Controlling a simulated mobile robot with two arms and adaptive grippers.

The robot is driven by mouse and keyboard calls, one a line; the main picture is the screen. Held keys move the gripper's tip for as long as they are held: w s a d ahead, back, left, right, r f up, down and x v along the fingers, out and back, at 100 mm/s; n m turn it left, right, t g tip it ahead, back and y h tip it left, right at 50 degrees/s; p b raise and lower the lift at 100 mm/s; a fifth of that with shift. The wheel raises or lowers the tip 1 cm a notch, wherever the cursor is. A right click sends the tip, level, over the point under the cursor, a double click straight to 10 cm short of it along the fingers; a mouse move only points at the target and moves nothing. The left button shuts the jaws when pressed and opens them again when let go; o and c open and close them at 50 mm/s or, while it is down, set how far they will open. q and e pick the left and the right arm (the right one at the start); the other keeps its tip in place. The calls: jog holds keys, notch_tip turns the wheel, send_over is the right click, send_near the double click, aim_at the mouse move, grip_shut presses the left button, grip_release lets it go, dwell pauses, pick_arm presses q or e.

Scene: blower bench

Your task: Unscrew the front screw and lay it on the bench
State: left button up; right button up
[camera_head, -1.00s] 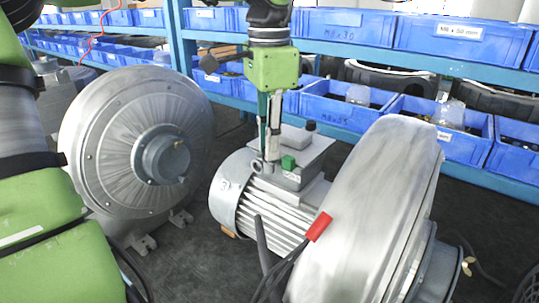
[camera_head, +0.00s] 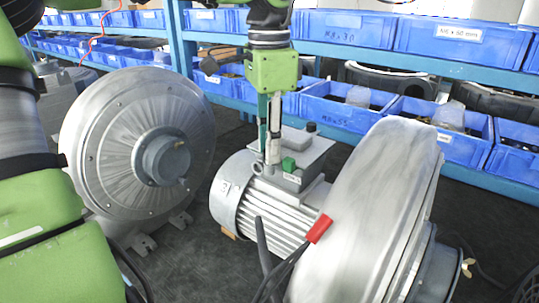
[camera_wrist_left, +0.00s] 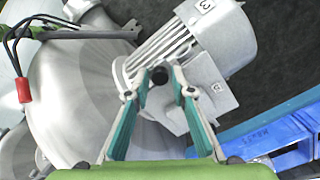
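A grey motor (camera_head: 262,196) with a terminal box (camera_head: 302,152) stands beside a large metal blower housing (camera_head: 365,215). My left gripper (camera_head: 271,160) hangs point-down over the motor side of the terminal box, close to a green part (camera_head: 289,164). In the left wrist view, its two teal fingers (camera_wrist_left: 159,73) are apart, with a small dark round thing between or behind their tips. I cannot tell whether they touch it. The front screw cannot be made out clearly; the fingers may cover it. My right gripper is not seen.
A second blower (camera_head: 112,140) stands at left. Black cables with a red end (camera_head: 319,228) cross in front of the motor. Blue bins (camera_head: 345,105) fill the shelves behind. Dark bench surface (camera_head: 205,255) is free between the two blowers.

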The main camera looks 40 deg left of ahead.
pick_arm(q)
jog(key=m+p, duration=0.1)
jog(key=m, duration=0.4)
jog(key=shift+m, duration=0.4)
jog(key=m+p, duration=0.1)
jog(key=m, duration=0.4)
jog(key=m+p, duration=0.1)
jog(key=m, duration=0.6)
jog(key=shift+p, duration=0.3)
jog(key=m+p, duration=0.1)
jog(key=m, duration=0.3)
jog(key=shift+m, duration=0.9)
grip_shut()
